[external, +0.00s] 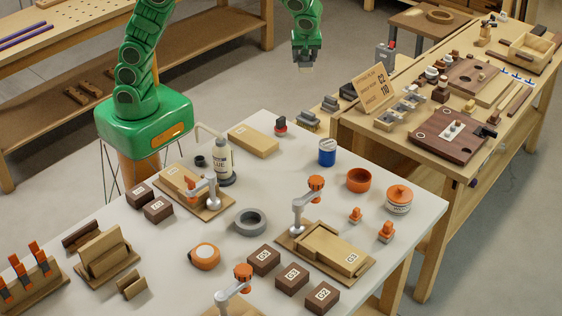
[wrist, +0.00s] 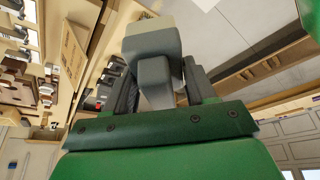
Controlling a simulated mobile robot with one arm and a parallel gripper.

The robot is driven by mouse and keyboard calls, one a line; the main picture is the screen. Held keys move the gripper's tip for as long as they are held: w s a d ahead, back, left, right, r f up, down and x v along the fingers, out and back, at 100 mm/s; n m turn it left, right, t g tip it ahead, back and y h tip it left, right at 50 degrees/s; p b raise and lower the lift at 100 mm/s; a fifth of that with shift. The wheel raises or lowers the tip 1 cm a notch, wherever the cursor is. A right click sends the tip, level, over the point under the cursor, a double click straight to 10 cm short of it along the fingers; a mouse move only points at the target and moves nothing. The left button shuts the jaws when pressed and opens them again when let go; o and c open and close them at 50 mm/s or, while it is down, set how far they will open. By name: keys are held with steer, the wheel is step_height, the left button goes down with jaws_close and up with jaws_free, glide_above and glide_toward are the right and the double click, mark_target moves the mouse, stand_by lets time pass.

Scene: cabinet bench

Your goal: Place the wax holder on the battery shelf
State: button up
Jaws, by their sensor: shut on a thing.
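My gripper (external: 306,60) hangs in the air at the top middle of the external view, above the floor behind the white table. The dark blocks also show left of the fingers in the wrist view (wrist: 107,84).
A tilted card sign (external: 374,89) and a grey upright device (external: 385,55) stand near the ledge. The far bench (external: 455,190) carries trays and small parts. The white table (external: 200,262) in front is crowded with clamps, boxes and a bottle (external: 223,160).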

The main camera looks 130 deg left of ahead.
steer(key=s+a+n+g+h, duration=0.15)
steer(key=s+a+n, duration=0.25)
steer(key=s+a, duration=0.45)
steer(key=s+a+n+h, duration=0.2)
steer(key=s+a+n, duration=0.35)
steer(key=s, duration=0.65)
step_height(320, 180, down, 27)
steer(key=shift+m+y, duration=0.25)
steer(key=shift+m, duration=0.2)
steer(key=shift+w+a+f, duration=1.05)
steer(key=shift+a+f, duration=0.6)
steer(key=shift+a, duration=0.45)
steer(key=shift+w+a+f, duration=1.1)
steer(key=shift+a+f, duration=0.55)
steer(key=shift+a, duration=0.5)
steer(key=shift+w+a+f, duration=1.05)
steer(key=shift+a+f, duration=0.6)
steer(key=shift+a, duration=0.45)
steer(key=shift+f, duration=1.55)
